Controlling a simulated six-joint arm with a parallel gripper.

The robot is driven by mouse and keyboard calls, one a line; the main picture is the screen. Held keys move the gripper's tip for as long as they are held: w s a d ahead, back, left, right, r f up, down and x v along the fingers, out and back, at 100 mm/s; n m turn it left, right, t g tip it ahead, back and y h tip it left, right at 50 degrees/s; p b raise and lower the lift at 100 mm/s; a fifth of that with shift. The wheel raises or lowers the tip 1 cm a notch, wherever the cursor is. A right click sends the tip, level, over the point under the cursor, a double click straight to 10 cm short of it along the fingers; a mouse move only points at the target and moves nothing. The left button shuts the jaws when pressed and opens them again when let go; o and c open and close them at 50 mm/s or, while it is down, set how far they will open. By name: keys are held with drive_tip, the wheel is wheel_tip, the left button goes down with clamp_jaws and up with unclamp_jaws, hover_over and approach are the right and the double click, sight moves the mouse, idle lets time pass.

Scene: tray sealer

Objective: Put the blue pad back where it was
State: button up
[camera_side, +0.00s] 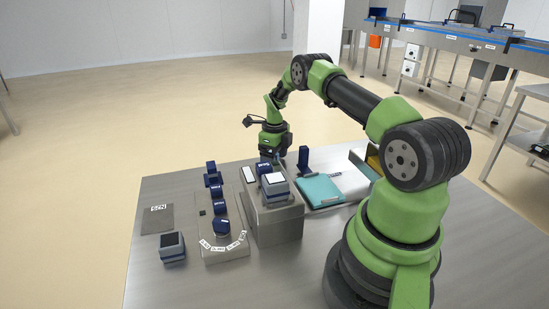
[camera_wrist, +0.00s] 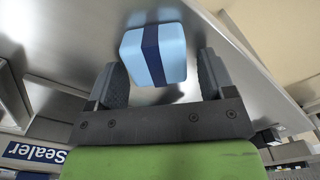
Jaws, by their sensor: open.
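The blue pad (camera_wrist: 153,55) appears in the wrist view as a light blue block with a dark blue band around its middle. It lies on a grey metal surface, between and just beyond my fingers. My gripper (camera_wrist: 160,78) is open, with a finger on each side of the pad; a gap shows on the right, and I cannot tell whether the left finger touches. In the side view my gripper (camera_side: 272,156) is low at the far side of the table, behind the grey machine. I cannot make out the pad in that view.
A grey machine block (camera_side: 276,217) stands mid-table. Left of it are a plate with dark blue knobs (camera_side: 221,224), a dark block (camera_side: 172,248) and a grey mat (camera_side: 155,219). Right are an upright dark blue piece (camera_side: 303,158) and a teal clipboard (camera_side: 320,190).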

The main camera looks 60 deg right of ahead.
drive_tip(key=w+a+r+n+t, duration=0.1)
drive_tip(key=a+r+n, duration=0.25)
drive_tip(key=r, duration=0.75)
drive_tip(key=a+r+n+t, duration=0.1)
drive_tip(key=a+r+n, duration=0.25)
drive_tip(key=r, duration=0.75)
drive_tip(key=s+a+r+n+t, duration=0.2)
drive_tip(key=s+a+r+n, duration=0.2)
drive_tip(key=a+r+n, duration=0.6)
drive_tip(key=s+a+f+n+t+y, duration=0.1)
drive_tip(key=s+a+n+t+y, duration=0.1)
drive_tip(key=s+a+n, duration=1)
drive_tip(key=s+n+t, duration=0.1)
drive_tip(key=s+n, duration=0.2)
drive_tip(key=shift+s+a, duration=0.3)
drive_tip(key=shift+s, duration=0.05)
